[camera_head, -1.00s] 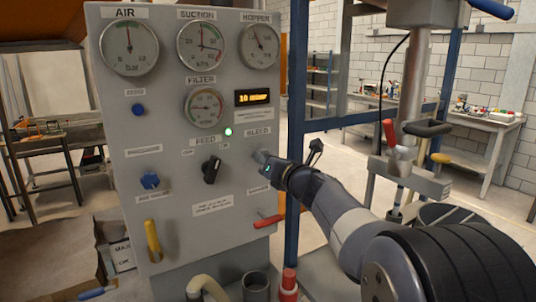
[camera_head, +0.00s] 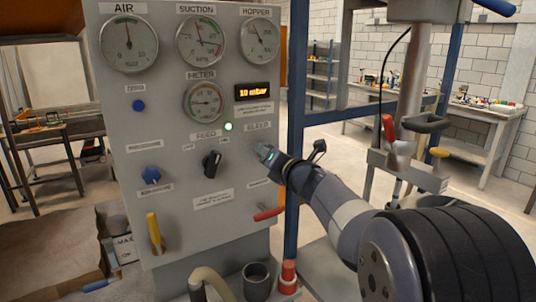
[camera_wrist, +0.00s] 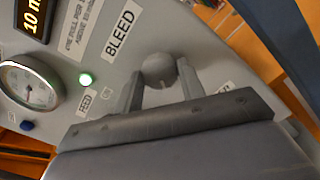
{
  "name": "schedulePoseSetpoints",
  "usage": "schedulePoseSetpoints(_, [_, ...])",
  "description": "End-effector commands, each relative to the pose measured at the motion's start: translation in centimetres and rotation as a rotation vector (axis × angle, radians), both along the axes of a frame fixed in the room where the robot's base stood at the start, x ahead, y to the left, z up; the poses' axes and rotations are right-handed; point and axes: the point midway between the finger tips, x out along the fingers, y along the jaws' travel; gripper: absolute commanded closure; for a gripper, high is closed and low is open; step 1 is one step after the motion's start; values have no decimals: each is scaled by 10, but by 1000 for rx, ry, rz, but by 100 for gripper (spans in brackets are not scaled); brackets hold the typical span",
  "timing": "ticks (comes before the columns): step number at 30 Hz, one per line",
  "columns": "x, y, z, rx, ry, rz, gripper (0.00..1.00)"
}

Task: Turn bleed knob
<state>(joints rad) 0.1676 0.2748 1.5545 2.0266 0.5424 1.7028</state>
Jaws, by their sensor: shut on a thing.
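The bleed knob (camera_wrist: 160,69) is a round grey knob on the grey control panel (camera_head: 150,110), beside the "BLEED" label (camera_wrist: 122,33) in the wrist view. My gripper (camera_wrist: 158,85) is shut on the knob, one finger on each side of it. In the head view my gripper (camera_head: 266,153) meets the panel just under the "BLEED" label, and it hides the knob there.
Left of my gripper is a black feed switch (camera_head: 212,163) and a lit green lamp (camera_head: 228,127). A red lever (camera_head: 269,212) sits below. The display (camera_head: 254,93) reads 10 mbar. A blue post (camera_head: 296,130) stands right of the panel, close behind my arm.

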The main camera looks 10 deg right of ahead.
Motion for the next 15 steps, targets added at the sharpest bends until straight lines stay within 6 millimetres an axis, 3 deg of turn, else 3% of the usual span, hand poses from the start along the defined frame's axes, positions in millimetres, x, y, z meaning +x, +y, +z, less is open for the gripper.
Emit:
schedulePoseSetpoints(8, [0, 0, -1, -2, 2, 0, 41])
schedulePoseSetpoints(15, [0, 0, 0, -1, 1, 0, 40])
